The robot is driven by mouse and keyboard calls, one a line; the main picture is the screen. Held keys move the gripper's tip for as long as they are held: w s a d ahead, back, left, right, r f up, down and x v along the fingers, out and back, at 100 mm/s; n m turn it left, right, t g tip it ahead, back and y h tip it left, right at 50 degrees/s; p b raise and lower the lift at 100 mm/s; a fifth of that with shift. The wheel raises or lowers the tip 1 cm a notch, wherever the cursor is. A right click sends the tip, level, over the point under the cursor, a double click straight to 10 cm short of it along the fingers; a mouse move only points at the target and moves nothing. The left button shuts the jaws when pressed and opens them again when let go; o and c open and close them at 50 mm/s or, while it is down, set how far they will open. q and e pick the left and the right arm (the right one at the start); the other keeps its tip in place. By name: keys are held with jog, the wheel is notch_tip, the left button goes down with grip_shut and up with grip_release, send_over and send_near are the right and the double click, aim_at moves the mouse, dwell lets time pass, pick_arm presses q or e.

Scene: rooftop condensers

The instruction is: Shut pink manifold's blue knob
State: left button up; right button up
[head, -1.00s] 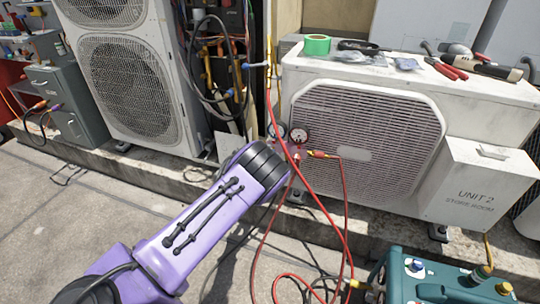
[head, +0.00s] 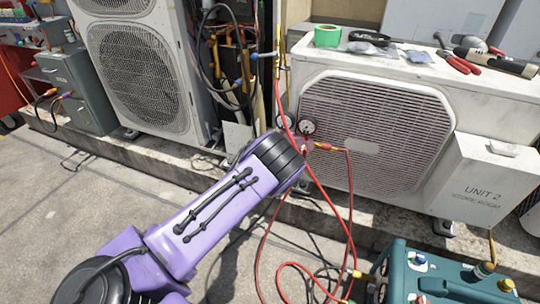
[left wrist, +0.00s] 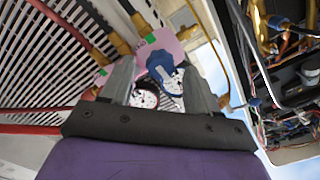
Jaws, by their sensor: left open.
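The pink manifold (left wrist: 166,42) shows in the left wrist view, with its blue knob (left wrist: 162,68) facing my left gripper (left wrist: 160,84). The gripper is open, with one finger on each side of the knob. I cannot tell whether either finger touches it. Two round gauges show between the fingers, a dark-rimmed one (left wrist: 146,96) and a blue-rimmed one (left wrist: 174,82). In the head view my purple left wrist hides most of the manifold and the fingertips. One gauge (head: 307,127) shows just past the wrist. My right gripper is in neither view.
Red hoses (head: 347,205) hang by the manifold and loop to the ground. The Unit 2 condenser (head: 485,180) stands behind, with green tape (head: 327,36) and tools on top. A teal machine (head: 440,265) sits at lower right. Open concrete lies at left.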

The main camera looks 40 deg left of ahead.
pick_arm(q)
jog(key=p+v, duration=0.1)
jog(key=v, duration=0.6)
jog(key=shift+s, duration=0.15)
jog(key=s+a+f+n+g+y, duration=0.1)
jog(key=s+f+n+g, duration=0.65)
jog(key=s+f, duration=0.55)
jog(key=s+d+f+n+g+h, duration=0.1)
jog(key=s+d+n+g, duration=0.3)
jog(key=s, duration=0.8)
jog(key=s+d+f+n+g+h, duration=0.1)
jog(key=s+d+f+g, duration=0.15)
jog(key=s+d, duration=0.6)
notch_tip(320, 180, up, 24)
jog(key=s+a+p, duration=0.2)
jog(key=p, duration=2.1)
jog(key=shift+s+a+r+p, duration=0.15)
jog(key=shift+s+r+p, duration=0.05)
jog(key=shift+s+p, duration=0.2)
